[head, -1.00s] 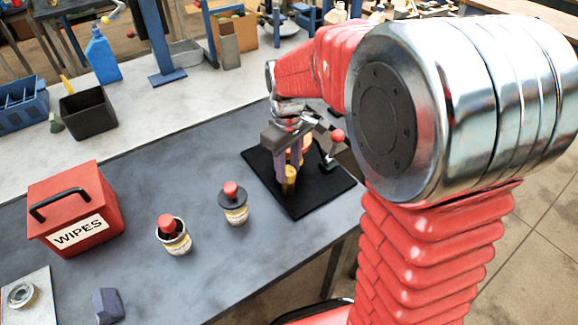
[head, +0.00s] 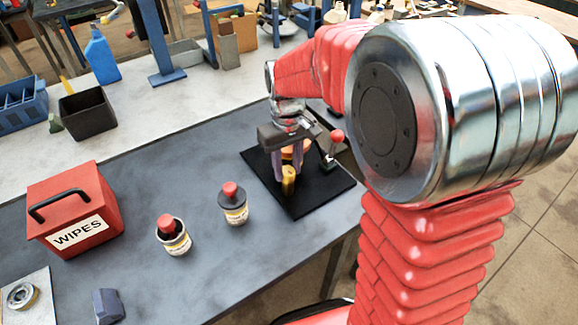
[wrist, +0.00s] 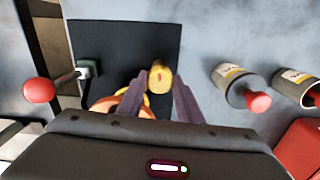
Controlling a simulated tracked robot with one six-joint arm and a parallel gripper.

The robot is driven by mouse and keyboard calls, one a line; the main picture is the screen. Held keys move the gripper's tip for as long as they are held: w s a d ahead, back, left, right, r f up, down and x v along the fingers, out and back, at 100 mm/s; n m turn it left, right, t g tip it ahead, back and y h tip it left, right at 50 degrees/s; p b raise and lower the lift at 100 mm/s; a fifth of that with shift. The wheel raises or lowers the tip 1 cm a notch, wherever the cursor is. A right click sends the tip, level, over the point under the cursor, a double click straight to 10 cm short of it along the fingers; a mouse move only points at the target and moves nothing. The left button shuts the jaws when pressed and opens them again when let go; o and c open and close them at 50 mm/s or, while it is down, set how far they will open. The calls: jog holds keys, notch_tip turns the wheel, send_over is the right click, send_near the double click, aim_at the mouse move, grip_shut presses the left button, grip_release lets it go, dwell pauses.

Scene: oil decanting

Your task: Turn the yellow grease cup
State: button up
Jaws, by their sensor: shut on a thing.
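The yellow grease cup (head: 288,182) stands upright on a black mat (head: 310,206). My gripper (head: 287,172) reaches down over it from above. In the wrist view the yellow cup (wrist: 160,75) sits between the tips of my two purple-grey fingers (wrist: 160,84), which are shut on it. My fingers hide part of the cup's sides. An orange round part (wrist: 112,103) lies just behind my left finger in the wrist view, partly hidden by my gripper.
A lever with a red ball knob (head: 337,136) stands close beside my gripper. Two red-topped pots (head: 236,216) (head: 178,246) stand left of the mat. A red wipes box (head: 75,208) is farther left. The grey bench between the pots and mat is clear.

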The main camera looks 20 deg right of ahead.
aim_at(288, 169)
jog(key=o, duration=0.7)
jog(key=shift+w+d+r, duration=0.1)
jog(key=shift+w, duration=0.05)
jog(key=shift+o, duration=0.3)
notch_tip(288, 169, up, 14)
jog(key=shift+f, duration=0.2)
